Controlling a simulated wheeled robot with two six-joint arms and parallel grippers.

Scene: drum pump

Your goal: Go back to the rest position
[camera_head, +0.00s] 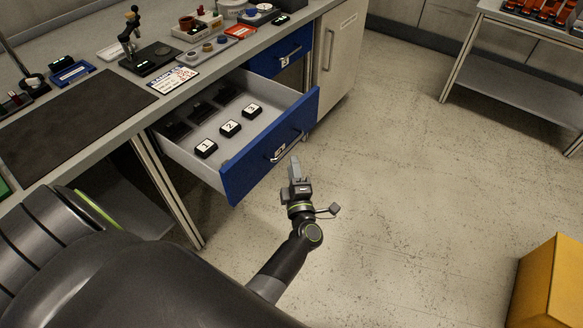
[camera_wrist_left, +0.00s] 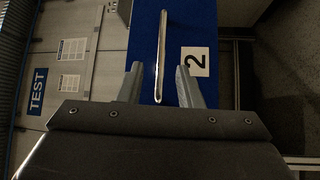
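My left gripper (camera_head: 295,170) is just in front of the open blue drawer (camera_head: 262,165), near its metal handle (camera_head: 286,148). In the left wrist view the two fingers (camera_wrist_left: 160,84) stand apart, with the handle (camera_wrist_left: 161,45) showing in the gap between them. They are not closed on it; how deep the handle lies between them is unclear. A label with "2" (camera_wrist_left: 195,62) is on the blue front beside the handle. My right gripper is not in view.
Black boxes marked 1 (camera_head: 206,148), 2 (camera_head: 230,128) and 3 (camera_head: 252,111) sit in the drawer. The workbench above holds a dark mat (camera_head: 70,115), a microscope-like stand (camera_head: 150,58) and trays. A yellow block (camera_head: 550,290) is at lower right. The floor between is clear.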

